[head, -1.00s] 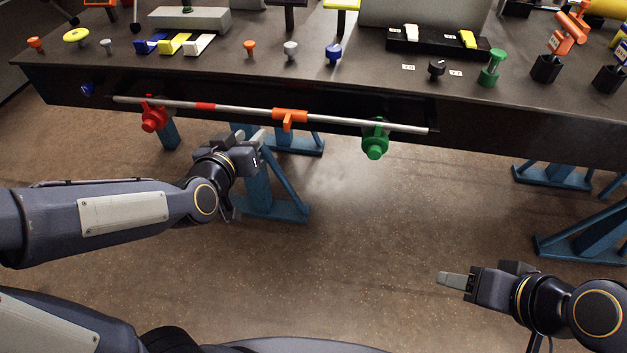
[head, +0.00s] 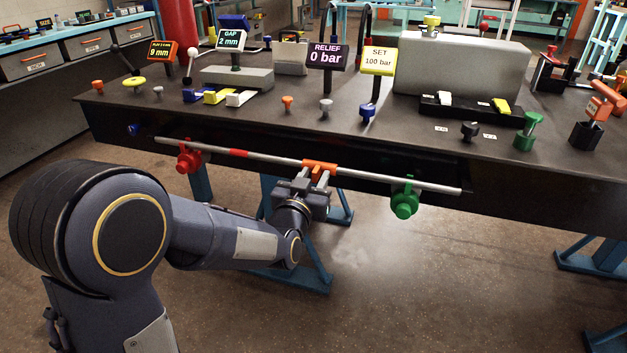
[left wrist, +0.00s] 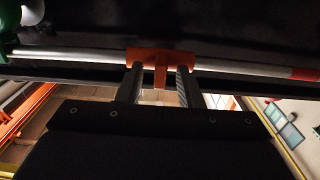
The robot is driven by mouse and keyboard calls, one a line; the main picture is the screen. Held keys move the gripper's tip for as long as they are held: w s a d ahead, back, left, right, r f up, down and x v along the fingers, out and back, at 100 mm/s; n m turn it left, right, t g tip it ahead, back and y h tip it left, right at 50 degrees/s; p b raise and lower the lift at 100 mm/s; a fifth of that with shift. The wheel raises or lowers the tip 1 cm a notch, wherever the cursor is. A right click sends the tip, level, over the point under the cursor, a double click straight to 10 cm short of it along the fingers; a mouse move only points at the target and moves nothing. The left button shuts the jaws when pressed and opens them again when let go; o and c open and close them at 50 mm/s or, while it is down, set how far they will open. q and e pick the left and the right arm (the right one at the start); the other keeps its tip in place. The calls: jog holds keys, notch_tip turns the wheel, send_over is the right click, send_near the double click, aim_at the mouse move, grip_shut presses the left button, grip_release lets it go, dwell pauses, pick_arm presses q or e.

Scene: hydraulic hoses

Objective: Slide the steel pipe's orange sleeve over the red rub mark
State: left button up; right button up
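The steel pipe (head: 275,159) runs along the front of the dark bench. Its orange sleeve (head: 320,165) sits right of the pipe's middle, with a tab pointing down. The red rub mark (head: 234,153) is bare, well to the left of the sleeve. My left gripper (head: 311,183) is at the sleeve. In the left wrist view, its two fingers (left wrist: 160,84) stand open on either side of the sleeve's tab (left wrist: 160,74), with a gap on each side. The rub mark (left wrist: 304,73) shows there at the right. My right gripper is out of view.
A red clamp (head: 188,160) holds the pipe near its left end and a green clamp (head: 405,200) near its right. Knobs and signs stand on the bench top (head: 300,130). The pipe between rub mark and sleeve is clear.

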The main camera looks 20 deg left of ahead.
pick_arm(q)
jog(key=shift+c, duration=0.4)
grip_shut()
jog(key=shift+a, duration=0.1)
